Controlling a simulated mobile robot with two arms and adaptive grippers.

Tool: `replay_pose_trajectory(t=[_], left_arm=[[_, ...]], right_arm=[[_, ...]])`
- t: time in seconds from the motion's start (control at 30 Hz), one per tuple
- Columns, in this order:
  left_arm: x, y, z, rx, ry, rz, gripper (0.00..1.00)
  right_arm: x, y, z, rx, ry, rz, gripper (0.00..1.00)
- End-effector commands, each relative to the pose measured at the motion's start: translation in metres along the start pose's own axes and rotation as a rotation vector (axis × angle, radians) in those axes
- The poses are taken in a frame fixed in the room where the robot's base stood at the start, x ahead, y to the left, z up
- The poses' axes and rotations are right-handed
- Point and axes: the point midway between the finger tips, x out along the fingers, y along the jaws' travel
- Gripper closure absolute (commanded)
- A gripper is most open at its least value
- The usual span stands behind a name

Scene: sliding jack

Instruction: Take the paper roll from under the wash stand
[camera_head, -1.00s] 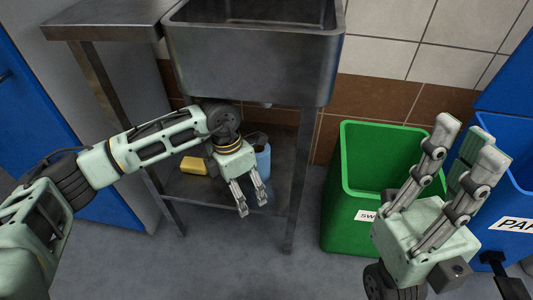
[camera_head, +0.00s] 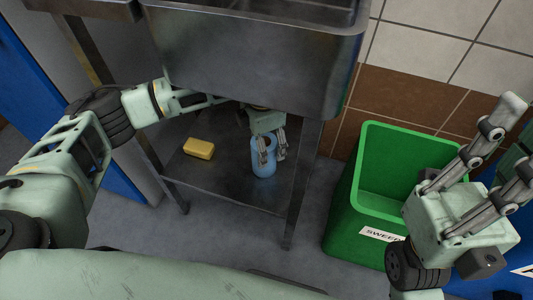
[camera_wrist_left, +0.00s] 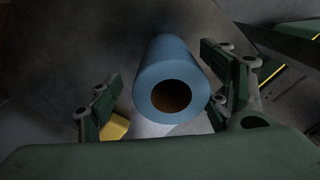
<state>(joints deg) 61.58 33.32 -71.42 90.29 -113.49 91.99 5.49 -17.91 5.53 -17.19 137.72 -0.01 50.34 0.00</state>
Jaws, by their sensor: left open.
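The paper roll is a blue cylinder with a dark hole in its end. It stands upright on the lower shelf (camera_head: 229,184) of the wash stand (camera_head: 250,75) in the head view (camera_head: 263,158). In the left wrist view the roll (camera_wrist_left: 171,85) lies between the fingers, seen end-on. My left gripper (camera_head: 271,156) is under the basin, open, with its fingers around the roll's upper part in the head view. The left wrist view shows gaps between the fingers (camera_wrist_left: 165,112) and the roll. My right gripper (camera_head: 492,158) is raised and empty at the right, fingers spread.
A yellow block (camera_head: 199,148) lies on the shelf left of the roll. The basin overhangs the shelf, and a front leg (camera_head: 300,185) stands right of the roll. A green bin (camera_head: 347,215) stands further right.

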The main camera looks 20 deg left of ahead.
Motion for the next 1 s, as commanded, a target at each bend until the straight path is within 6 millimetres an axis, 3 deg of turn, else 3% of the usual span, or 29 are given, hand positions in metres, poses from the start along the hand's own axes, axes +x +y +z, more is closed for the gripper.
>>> replay_pose_trajectory(t=[0.4, 0.7, 1.0], left_arm=[[0.054, -0.007, -0.002, 0.000, 0.000, -0.002, 0.28], [0.057, -0.007, -0.002, 0.000, 0.000, -0.001, 0.28], [0.057, -0.007, -0.002, 0.000, 0.000, -0.001, 0.54]], right_arm=[[0.010, -0.002, 0.003, -0.011, 0.085, -0.034, 1.00], [0.014, -0.002, 0.003, -0.012, 0.089, -0.037, 1.00], [0.013, -0.002, 0.003, -0.012, 0.089, -0.037, 1.00]])
